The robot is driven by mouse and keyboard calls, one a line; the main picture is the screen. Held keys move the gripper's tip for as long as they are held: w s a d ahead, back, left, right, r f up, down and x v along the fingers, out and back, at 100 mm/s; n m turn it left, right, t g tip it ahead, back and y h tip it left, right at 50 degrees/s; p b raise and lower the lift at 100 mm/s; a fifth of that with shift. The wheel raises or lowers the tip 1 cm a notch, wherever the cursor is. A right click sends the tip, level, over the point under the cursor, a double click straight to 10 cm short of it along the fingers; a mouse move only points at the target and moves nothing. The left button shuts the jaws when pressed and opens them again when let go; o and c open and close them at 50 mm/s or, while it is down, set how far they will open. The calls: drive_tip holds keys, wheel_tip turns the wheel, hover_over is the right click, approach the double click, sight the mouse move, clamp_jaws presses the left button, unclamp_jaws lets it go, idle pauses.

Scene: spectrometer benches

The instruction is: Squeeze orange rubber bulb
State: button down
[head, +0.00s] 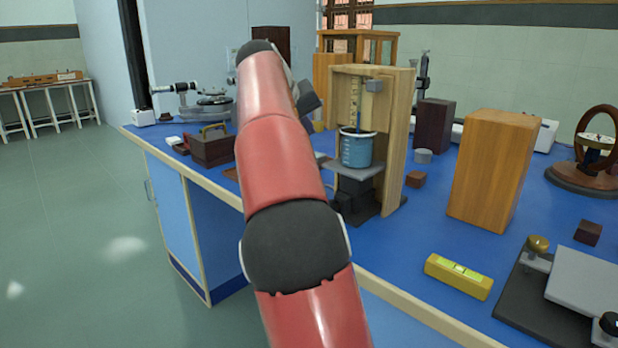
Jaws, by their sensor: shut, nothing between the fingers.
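I see no orange rubber bulb in the head view. My red and black arm rises through the middle of the picture and hides part of the bench behind it. What looks like my gripper (309,98), a dark grey block, pokes out just right of the arm's upper part, left of a wooden frame. It is shut with nothing held. Its fingertips are not clear to see.
On the blue bench (398,252), the wooden frame (394,135) holds a beaker of blue liquid (356,150) on a small platform. A wooden block (492,170), a yellow level (458,276) and a grey plate (585,288) stand to the right. Floor (85,230) is clear at left.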

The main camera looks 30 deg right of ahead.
drive_tip(key=shift+f+b, duration=3.7)
drive_tip(key=shift+f, duration=0.6)
drive_tip(key=shift+f, duration=0.1)
drive_tip(key=shift+f, duration=0.3)
drive_tip(key=shift+f+b, duration=0.65)
drive_tip(key=shift+r, duration=0.15)
drive_tip(key=shift+r+p, duration=0.9)
drive_tip(key=shift+p, duration=0.2)
drive_tip(key=shift+r, duration=0.1)
wheel_tip(320, 180, up, 5)
drive_tip(key=p, duration=0.5)
